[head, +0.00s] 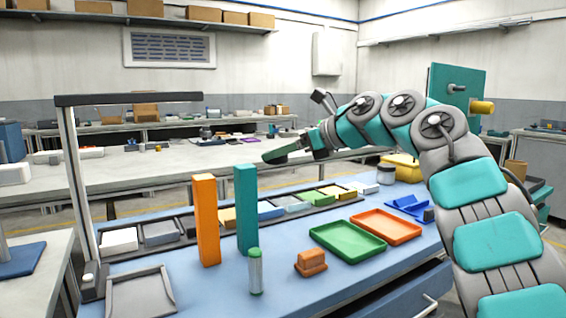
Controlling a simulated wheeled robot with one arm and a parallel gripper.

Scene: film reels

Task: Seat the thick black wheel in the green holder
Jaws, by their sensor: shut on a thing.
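My gripper (278,155) is at the end of my raised arm, over the back part of the blue table. No thick black wheel can be clearly picked out. A shallow green tray (347,240) lies flat and empty on the table, below and to the right of my gripper. I cannot tell whether it is the green holder. A teal-green upright board (440,76) with a grey peg and a yellow peg stands behind my arm at the right.
An orange post (205,221) and a teal post (246,210) stand tall left of my gripper. A green-topped cylinder (256,272), an orange block (311,263) and an orange tray (386,227) are on the blue table (225,293). A row of bins runs behind.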

